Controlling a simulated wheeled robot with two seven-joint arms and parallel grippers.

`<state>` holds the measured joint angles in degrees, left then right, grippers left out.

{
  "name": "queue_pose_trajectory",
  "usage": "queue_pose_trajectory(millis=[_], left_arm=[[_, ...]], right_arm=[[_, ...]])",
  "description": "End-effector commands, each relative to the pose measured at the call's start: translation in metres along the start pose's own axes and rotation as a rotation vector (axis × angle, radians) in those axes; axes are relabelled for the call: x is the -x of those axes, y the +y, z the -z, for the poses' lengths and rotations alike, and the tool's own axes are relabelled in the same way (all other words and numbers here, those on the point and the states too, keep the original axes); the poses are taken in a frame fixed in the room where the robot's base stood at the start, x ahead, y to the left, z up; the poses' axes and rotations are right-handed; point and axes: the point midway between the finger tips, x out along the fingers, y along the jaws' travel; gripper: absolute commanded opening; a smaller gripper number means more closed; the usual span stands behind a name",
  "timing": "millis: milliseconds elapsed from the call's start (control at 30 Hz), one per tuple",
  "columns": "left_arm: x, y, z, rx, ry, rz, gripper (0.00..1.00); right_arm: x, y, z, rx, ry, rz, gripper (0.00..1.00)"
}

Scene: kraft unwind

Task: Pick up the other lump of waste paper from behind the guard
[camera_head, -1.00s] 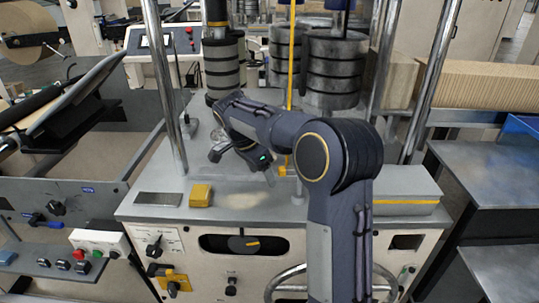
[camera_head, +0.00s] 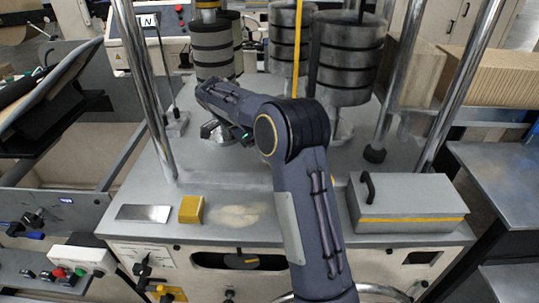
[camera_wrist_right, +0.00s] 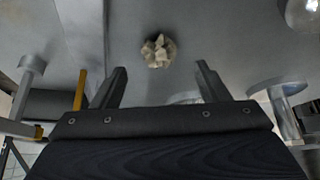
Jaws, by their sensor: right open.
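The lump of waste paper (camera_wrist_right: 158,51) is pale, crumpled and lies on a grey metal surface in the right wrist view. My right gripper (camera_wrist_right: 162,70) is open, with its two fingers apart on either side below the lump. The lump appears just beyond the fingertips, roughly centred between them, and nothing is held. In the head view my right arm reaches over the grey machine deck (camera_head: 320,190) between chrome posts, and the lump cannot be made out there. My left gripper is not in view.
Chrome posts (camera_head: 141,85) and a yellow upright bar (camera_head: 301,45) stand around my arm. Stacked dark-banded cylinders (camera_head: 347,60) stand behind. A yellow block (camera_head: 191,209) and a grey handled box (camera_head: 405,203) sit on the front deck. In the wrist view, metal pedestals (camera_wrist_right: 275,87) flank the gripper.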

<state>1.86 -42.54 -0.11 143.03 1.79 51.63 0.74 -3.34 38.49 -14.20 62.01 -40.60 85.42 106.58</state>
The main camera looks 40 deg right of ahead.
Motion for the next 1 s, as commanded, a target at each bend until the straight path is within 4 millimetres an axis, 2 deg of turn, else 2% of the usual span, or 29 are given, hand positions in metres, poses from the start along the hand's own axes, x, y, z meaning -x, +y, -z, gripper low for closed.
queue_pose_trajectory(millis=[400,700,1000], left_arm=[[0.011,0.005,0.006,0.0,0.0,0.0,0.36],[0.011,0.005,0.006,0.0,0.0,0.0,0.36],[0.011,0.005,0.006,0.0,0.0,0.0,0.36]], right_arm=[[-0.055,0.001,0.001,0.003,0.0,-0.002,0.68],[-0.062,0.001,0.0,0.002,-0.001,0.0,0.68],[-0.062,0.001,0.0,0.002,-0.001,0.0,0.3]])
